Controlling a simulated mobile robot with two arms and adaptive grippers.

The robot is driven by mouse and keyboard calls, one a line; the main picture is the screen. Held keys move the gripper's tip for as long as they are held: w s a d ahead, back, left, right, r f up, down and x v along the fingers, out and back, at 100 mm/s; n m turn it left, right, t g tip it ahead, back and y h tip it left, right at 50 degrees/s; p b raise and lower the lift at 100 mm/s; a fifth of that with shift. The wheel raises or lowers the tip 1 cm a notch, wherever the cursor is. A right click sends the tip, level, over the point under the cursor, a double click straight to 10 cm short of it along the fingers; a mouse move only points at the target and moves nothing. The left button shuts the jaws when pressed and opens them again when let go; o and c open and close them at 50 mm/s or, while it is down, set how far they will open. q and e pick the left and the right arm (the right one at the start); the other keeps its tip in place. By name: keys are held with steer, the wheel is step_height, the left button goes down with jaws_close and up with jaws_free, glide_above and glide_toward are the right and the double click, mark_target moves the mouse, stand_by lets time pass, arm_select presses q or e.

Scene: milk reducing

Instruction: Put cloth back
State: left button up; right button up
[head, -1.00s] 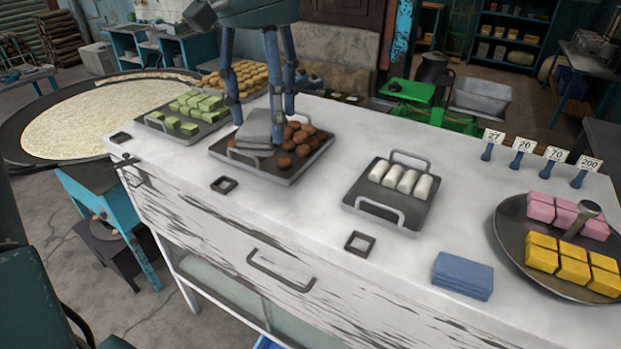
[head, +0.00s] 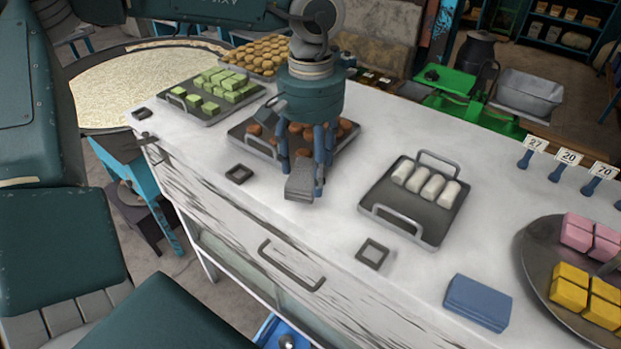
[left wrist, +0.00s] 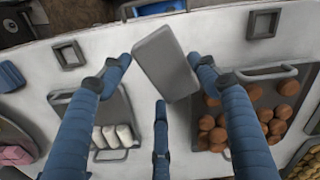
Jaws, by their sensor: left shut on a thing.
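A grey folded cloth (head: 299,190) is held between the blue fingers of my left gripper (head: 303,168), over the front part of the white counter (head: 330,215). It is clear of the dark tray of brown balls (head: 252,146) behind it. In the left wrist view the grey cloth (left wrist: 163,62) lies between the fingertips of my left gripper (left wrist: 160,72), tilted. Whether it touches the counter I cannot tell. A blue folded cloth (head: 478,302) lies at the counter's front right. My right gripper is not in view.
A tray with white rolls (head: 440,222) stands right of my left gripper, and a tray of green cubes (head: 178,98) stands to the left. A round plate (head: 540,250) with pink and yellow blocks is at the right. Square dark frames (head: 373,253) sit along the front edge.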

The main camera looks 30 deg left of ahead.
mark_target(309, 176)
arm_select(q)
steer(key=shift+d+f, duration=0.15)
steer(key=shift+f, duration=0.15)
steer(key=shift+s+f, duration=0.2)
steer(key=shift+f, duration=0.1)
step_height(309, 176, down, 3)
steer(key=shift+s+f+p, duration=0.1)
steer(key=shift+f+p, duration=0.05)
steer(key=shift+p, duration=0.55)
steer(key=shift+f, duration=0.25)
steer(key=shift+f+b, duration=0.1)
steer(key=shift+b, duration=0.25)
steer(key=o, duration=1)
steer(key=shift+c, duration=0.2)
steer(key=shift+o, duration=0.3)
